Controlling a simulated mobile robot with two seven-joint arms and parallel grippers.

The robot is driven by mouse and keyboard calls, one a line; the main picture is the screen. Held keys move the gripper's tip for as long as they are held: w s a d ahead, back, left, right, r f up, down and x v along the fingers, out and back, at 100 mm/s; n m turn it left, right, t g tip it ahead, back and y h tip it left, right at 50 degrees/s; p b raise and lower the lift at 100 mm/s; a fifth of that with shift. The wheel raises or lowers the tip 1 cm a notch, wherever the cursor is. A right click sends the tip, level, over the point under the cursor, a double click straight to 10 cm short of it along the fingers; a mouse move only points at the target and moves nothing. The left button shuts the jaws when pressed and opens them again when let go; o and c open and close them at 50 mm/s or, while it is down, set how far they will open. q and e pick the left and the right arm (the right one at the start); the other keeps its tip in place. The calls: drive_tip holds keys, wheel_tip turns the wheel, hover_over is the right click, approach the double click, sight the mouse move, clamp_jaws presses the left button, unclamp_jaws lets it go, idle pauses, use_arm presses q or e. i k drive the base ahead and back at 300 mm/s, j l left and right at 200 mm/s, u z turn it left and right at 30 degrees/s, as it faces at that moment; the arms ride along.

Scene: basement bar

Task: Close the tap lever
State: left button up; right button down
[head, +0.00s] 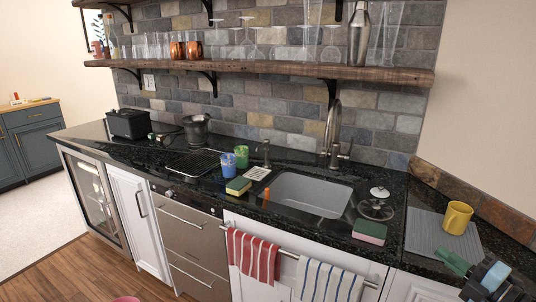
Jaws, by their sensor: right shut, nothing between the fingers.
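The metal tap (333,130) stands behind the sink, with a tall curved spout. Its lever (346,152) sticks out on the right side of the tap's lower body. Its exact angle is too small to tell, and I cannot make out whether water runs. The grey sink (312,192) is set in the black counter in front of it. My right gripper (450,262) is at the lower right, shut and empty, over the counter's front by the grey mat. It is well to the right of and nearer than the tap. My left gripper is not in view.
A yellow mug (457,217) stands on the grey mat (430,230). A glass lid (376,206) and a sponge (369,231) lie right of the sink. A wooden shelf (270,70) with glasses hangs above.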

sight(347, 157)
drive_tip(key=i, duration=1.5)
